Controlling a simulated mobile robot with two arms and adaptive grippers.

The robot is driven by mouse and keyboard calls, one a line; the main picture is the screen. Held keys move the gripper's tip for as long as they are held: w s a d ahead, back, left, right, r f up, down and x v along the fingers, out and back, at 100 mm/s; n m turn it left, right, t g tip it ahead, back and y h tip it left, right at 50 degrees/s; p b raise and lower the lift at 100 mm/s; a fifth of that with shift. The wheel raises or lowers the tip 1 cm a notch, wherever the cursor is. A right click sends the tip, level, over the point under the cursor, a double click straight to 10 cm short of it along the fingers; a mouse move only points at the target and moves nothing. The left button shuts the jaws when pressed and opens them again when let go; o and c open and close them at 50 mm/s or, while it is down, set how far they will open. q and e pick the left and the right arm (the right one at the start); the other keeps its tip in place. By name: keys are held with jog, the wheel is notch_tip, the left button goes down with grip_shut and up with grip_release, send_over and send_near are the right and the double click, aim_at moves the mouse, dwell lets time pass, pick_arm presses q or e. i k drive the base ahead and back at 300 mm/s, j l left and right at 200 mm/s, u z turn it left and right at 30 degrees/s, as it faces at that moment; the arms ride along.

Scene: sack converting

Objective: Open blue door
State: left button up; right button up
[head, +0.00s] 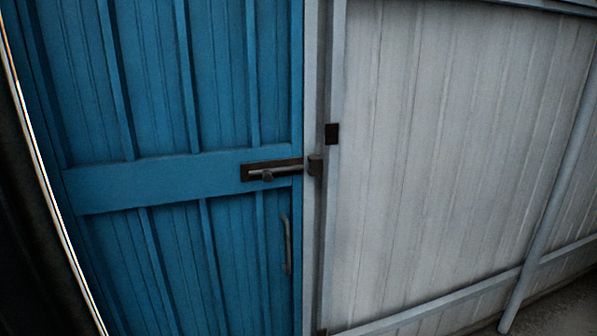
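The blue door (165,180) fills the left half of the head view and looks shut against a pale grey post. It has vertical slats and one horizontal board. A dark sliding bolt (268,172) sits at the right end of that board. Its bar reaches right into a dark catch (316,166) on the post. A grey upright pull handle (286,244) is on the door below the bolt, near its right edge. Neither of my grippers shows in this view.
A pale grey slatted wall (450,130) stands right of the post, with a small dark plate (332,134) near its left edge. A slanted grey pole (550,200) crosses it. Bare floor (570,308) shows at the lower right. The far left edge is dark.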

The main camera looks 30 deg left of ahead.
aim_at(150, 121)
jog(key=u, duration=1.6)
